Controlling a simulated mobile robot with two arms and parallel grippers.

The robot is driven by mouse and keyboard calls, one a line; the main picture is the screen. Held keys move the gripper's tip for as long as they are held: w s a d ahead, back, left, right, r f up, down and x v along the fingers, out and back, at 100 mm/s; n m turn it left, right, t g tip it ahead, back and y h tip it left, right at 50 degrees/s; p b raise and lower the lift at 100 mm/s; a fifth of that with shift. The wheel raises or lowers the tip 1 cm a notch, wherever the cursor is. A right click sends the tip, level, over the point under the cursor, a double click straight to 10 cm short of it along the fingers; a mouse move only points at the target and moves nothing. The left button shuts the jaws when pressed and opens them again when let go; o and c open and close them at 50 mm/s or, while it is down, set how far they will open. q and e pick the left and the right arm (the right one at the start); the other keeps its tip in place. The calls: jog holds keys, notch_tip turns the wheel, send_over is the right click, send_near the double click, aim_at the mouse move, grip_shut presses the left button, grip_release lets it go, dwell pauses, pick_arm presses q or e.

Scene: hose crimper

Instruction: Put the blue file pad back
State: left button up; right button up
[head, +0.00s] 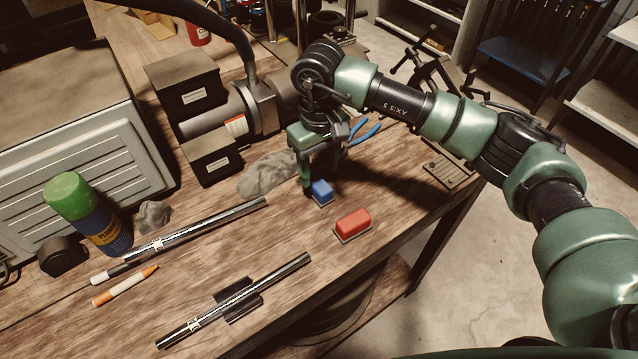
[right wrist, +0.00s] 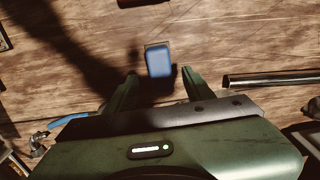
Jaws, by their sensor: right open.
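The blue file pad (head: 322,190) is a small blue block on a pale base on the wooden workbench, left of a similar red pad (head: 352,225). In the right wrist view the blue file pad (right wrist: 158,62) lies just ahead of and between my fingertips. My right gripper (head: 320,188) points down at the blue pad and is open, one finger at the pad's left side. In the right wrist view its two fingers (right wrist: 160,80) are spread with nothing held. I cannot tell whether a finger touches the pad. My left gripper is not in view.
The bench's right edge is near the red pad.

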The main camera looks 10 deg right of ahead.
aim_at(319, 183)
notch_tip(319, 183, up, 7)
jog(key=b, duration=0.2)
jog(key=shift+r, duration=0.15)
jog(key=shift+s, duration=0.1)
dwell(0.3)
